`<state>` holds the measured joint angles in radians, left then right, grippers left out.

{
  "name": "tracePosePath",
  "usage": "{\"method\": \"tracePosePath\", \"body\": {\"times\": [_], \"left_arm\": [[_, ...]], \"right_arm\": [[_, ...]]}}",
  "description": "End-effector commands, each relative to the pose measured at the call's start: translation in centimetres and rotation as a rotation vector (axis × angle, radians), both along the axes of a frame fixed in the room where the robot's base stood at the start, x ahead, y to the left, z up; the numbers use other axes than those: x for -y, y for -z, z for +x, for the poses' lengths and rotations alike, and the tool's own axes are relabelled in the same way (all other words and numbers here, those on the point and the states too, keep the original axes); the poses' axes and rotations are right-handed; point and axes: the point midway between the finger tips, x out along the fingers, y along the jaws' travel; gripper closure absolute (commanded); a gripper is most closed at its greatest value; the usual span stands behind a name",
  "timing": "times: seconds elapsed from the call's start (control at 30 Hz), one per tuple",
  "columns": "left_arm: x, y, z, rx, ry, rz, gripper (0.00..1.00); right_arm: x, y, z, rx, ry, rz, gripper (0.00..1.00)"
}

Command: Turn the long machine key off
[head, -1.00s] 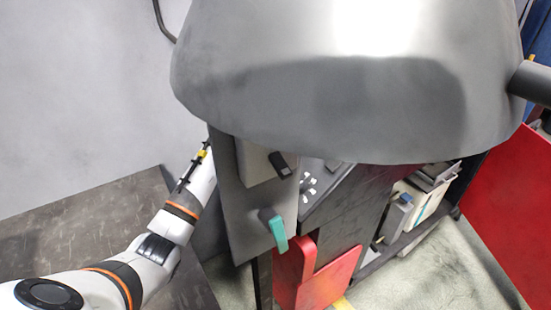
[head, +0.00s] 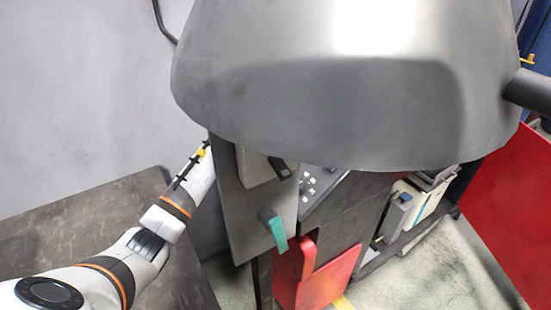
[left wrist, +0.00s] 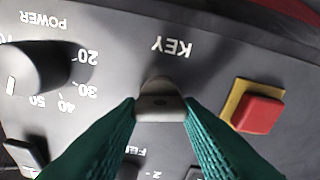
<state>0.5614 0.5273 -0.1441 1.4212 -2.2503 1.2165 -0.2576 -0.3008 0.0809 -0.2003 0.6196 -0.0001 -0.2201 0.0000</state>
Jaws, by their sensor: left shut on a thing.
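The grey machine key (left wrist: 160,106) stands out from the dark control panel (left wrist: 115,85) in the left wrist view, beside the label KEY, which reads upside down. My left gripper (left wrist: 160,118) has its green ribbed fingers on either side of the key, touching it and shut on it. Part of the key's base is hidden behind its head. In the head view, my left arm reaches up behind the grey machine housing (head: 330,120), which hides the gripper and the key. My right gripper is in neither view.
A dark POWER dial (left wrist: 38,68) with numbers is left of the key, and a red button (left wrist: 257,113) on a yellow base is to its right. A teal lever (head: 279,235) and a red part (head: 305,275) are lower on the machine. A grey wall is at left.

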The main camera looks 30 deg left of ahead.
Motion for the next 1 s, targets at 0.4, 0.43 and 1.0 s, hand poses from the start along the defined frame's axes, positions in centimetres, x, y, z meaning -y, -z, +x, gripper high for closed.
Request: {"method": "tracePosePath", "body": {"times": [0.4,0.43,1.0], "left_arm": [[-0.1,-0.2,0.0,-0.124,-0.305,-0.205,0.9],[-0.1,-0.2,0.0,-0.133,-0.328,-0.219,0.9],[-0.2,-0.3,0.0,-0.301,-0.752,-0.509,0.9]], "right_arm": [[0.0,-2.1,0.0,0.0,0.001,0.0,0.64],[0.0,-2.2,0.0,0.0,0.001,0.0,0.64],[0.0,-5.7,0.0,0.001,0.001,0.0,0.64]]}}
